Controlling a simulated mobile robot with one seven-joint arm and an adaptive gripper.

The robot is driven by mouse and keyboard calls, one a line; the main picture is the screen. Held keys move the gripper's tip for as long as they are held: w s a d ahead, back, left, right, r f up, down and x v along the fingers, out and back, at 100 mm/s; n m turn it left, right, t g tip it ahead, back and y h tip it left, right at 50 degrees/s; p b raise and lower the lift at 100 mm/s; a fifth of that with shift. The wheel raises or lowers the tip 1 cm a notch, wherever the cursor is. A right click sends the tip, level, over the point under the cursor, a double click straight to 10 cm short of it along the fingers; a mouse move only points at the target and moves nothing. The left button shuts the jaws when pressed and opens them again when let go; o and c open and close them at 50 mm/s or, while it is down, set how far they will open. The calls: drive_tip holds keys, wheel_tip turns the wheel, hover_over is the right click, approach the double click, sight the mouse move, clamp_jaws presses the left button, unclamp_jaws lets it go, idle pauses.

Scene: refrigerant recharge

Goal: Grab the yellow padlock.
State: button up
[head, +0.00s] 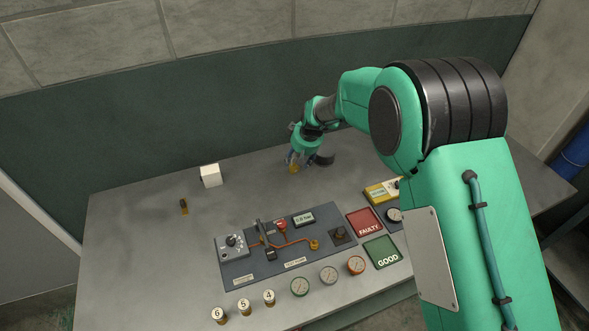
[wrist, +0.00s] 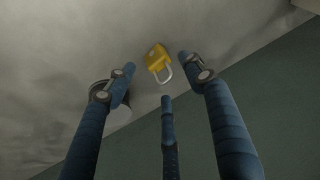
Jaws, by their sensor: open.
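The yellow padlock (wrist: 156,57) with its silver shackle lies on the grey table in the wrist view. It sits just beyond my fingertips, between the left and right fingers. My gripper (wrist: 157,80) is open, with three blue fingers spread and nothing held. In the head view my gripper (head: 292,158) is low over the back middle of the table, and the padlock (head: 294,169) shows as a small yellow patch at the fingertips. I cannot tell whether the fingers touch it.
A dark round object (head: 325,158) stands close right of my gripper. A white block (head: 211,176) and a small brown item (head: 184,207) are to the left. The dark gauge panel (head: 235,275), red FAULTY pad (head: 364,223) and green GOOD pad (head: 381,252) lie nearer the front.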

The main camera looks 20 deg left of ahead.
sight(294, 165)
drive_tip(key=shift+b+x, duration=0.75)
drive_tip(key=shift+x, duration=1.85)
drive_tip(key=shift+c, duration=0.5)
clamp_jaws()
